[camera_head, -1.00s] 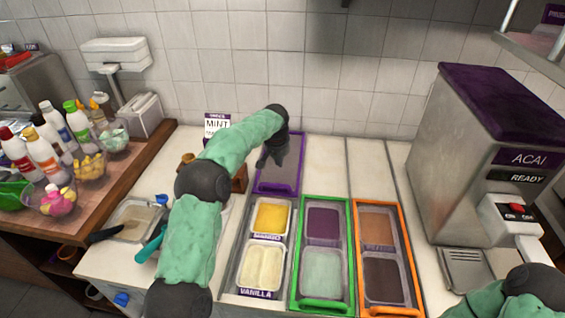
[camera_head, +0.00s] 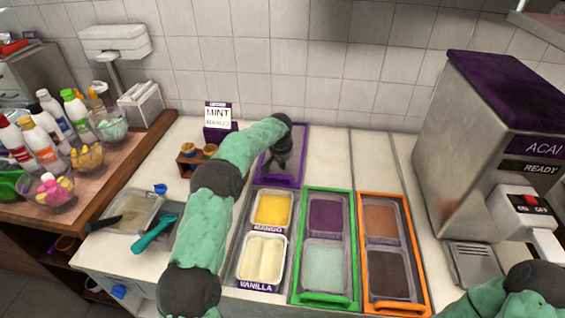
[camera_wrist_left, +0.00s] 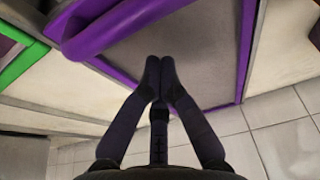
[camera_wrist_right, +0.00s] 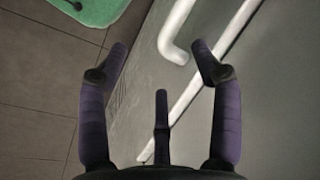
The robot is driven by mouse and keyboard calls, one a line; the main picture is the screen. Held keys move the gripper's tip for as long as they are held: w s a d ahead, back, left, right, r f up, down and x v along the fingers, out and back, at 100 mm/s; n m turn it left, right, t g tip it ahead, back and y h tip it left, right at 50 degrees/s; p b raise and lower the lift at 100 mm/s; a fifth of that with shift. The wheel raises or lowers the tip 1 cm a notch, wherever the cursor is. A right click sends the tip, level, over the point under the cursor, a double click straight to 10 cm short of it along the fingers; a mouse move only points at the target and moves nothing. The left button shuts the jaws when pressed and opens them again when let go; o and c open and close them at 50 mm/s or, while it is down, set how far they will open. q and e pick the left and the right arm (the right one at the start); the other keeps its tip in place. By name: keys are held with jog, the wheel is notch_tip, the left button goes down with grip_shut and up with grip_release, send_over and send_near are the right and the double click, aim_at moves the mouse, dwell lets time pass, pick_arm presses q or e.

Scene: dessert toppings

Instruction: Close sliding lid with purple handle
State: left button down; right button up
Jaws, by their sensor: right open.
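The sliding lid (camera_head: 303,150) is a grey panel in a purple frame, at the back of the left topping well. Its purple handle (camera_head: 279,182) is at the front end; the mango and vanilla tubs in front of it are uncovered. My left gripper (camera_head: 280,166) is over the panel, behind the handle. In the left wrist view the left fingertips (camera_wrist_left: 160,62) are together with nothing between them, near the purple handle (camera_wrist_left: 110,28). I cannot tell whether they touch the panel. My right gripper (camera_wrist_right: 160,52) is open and empty, seen only in its wrist view.
A green-framed well (camera_head: 353,260) and an orange-framed well (camera_head: 416,270) lie to the right. The acai machine (camera_head: 470,140) stands at far right. Bare counter lies behind the green and orange wells.

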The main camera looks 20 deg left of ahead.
pick_arm(q)
jog(key=shift+s+d+r+b, duration=0.1)
jog(key=shift+s+d+b, duration=0.1)
jog(key=shift+s, duration=0.35)
jog(key=shift+s+d+r+b, duration=0.1)
jog(key=shift+s+r+b, duration=0.05)
jog(key=shift+s, duration=0.35)
jog(key=shift+s+d+r+b, duration=0.1)
jog(key=shift+s+d+b, duration=0.1)
jog(key=shift+s, duration=0.35)
pick_arm(e)
jog(key=shift+f, duration=0.65)
